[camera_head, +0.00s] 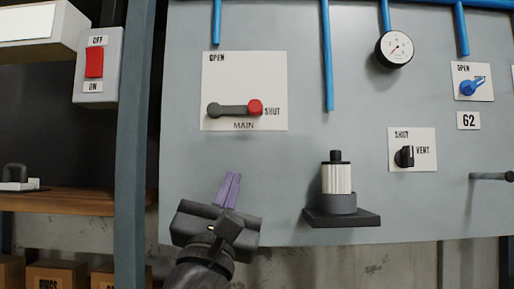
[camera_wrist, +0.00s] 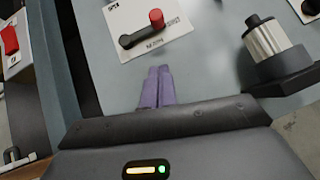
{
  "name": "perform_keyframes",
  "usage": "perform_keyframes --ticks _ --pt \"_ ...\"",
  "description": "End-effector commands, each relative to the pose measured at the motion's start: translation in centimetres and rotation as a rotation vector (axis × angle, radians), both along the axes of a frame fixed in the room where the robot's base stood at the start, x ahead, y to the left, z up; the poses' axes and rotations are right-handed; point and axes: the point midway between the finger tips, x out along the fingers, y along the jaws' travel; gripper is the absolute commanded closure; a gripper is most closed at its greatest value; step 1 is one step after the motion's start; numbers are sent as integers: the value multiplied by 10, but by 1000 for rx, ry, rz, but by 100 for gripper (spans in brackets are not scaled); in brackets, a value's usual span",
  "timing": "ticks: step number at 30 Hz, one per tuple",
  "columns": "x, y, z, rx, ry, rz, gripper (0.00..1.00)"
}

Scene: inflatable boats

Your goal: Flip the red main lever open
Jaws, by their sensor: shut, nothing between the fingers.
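The main lever (camera_head: 234,109) is a dark bar on a white plate (camera_head: 270,75) marked OPEN at the top, SHUT at the right and MAIN below. Its pivot is at the left end and its red knob (camera_head: 256,107) is at the right end, next to SHUT, so the bar lies about level. In the wrist view the red knob (camera_wrist: 156,19) stands out from the plate, ahead of the fingers. My gripper (camera_head: 229,188) is below the plate, apart from the lever. Its purple fingers (camera_wrist: 157,86) are together and empty, pointing up toward the lever.
A cylinder on a dark bracket (camera_head: 343,218) juts out right of my gripper. Further right are a black VENT knob (camera_head: 404,156), a blue knob (camera_head: 472,88) and a gauge (camera_head: 394,49). A post (camera_head: 131,150) and a red switch (camera_head: 95,62) are at left.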

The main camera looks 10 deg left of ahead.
Motion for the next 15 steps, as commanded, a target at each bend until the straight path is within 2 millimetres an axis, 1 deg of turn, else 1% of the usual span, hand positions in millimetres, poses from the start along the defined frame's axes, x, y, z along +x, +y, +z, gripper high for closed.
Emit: perform_keyframes --ticks 5,15 --pt "15 -3 16 -1 1 -9 100" --pt "54 -7 50 -2 1 -21 100"
